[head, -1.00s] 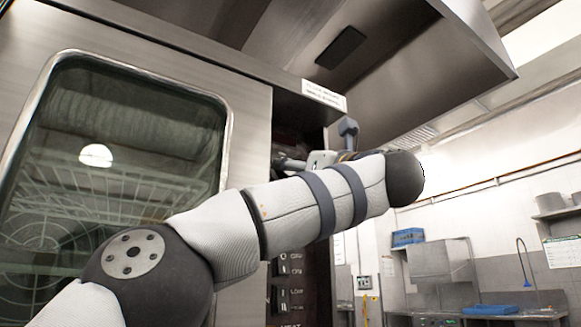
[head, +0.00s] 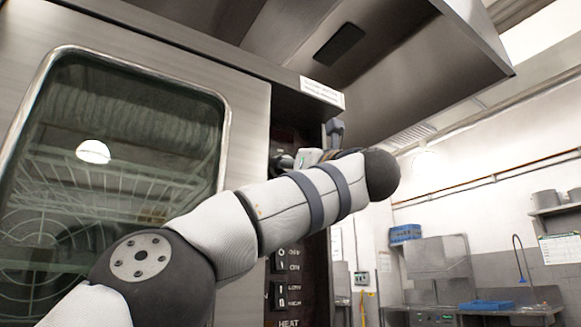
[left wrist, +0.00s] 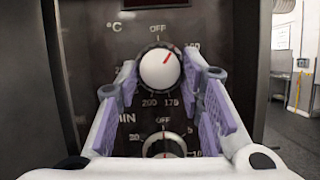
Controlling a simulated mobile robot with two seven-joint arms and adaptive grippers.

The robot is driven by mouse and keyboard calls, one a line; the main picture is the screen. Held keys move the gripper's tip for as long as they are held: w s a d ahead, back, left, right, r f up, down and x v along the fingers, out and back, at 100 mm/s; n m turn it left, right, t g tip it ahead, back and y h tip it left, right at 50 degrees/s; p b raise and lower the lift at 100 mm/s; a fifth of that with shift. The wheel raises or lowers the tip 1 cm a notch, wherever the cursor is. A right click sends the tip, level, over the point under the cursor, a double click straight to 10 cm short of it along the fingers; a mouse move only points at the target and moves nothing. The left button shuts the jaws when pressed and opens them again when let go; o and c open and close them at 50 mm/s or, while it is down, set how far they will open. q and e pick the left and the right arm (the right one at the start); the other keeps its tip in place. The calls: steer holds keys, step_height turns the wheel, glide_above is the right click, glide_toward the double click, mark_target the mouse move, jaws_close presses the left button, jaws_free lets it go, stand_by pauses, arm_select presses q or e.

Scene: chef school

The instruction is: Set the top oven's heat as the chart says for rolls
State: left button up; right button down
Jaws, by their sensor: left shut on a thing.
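The white temperature knob (left wrist: 160,69) with a red pointer line is on the dark control panel (left wrist: 205,24), below a °C mark. My left gripper (left wrist: 160,84) is shut on this knob, with a purple-padded finger on each side. A second knob (left wrist: 164,146), marked MIN, is just below, partly cut off by the gripper. In the head view my left gripper (head: 308,158) is at the panel, and my arm hides the knob. My right gripper is in neither view.
A steel oven with a glass door (head: 120,150) stands at left. Rocker switches (head: 281,262) sit lower on its panel.

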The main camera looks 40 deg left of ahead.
arm_select(q)
steer(key=shift+m, duration=0.3)
steer(key=m+t+h, duration=0.1)
steer(key=m, duration=0.1)
steer(key=m+t+h, duration=0.1)
steer(key=m, duration=0.2)
steer(key=m+t+h, duration=0.1)
steer(key=m, duration=0.2)
steer(key=shift+s+a+r, duration=0.1)
steer(key=shift+s+a, duration=0.05)
steer(key=shift+s, duration=0.15)
steer(key=shift+m+t, duration=0.4)
steer(key=shift+m, duration=0.2)
steer(key=o, duration=1.2)
steer(key=shift+c, duration=0.2)
steer(key=v, duration=1.2)
steer(key=shift+r, duration=0.1)
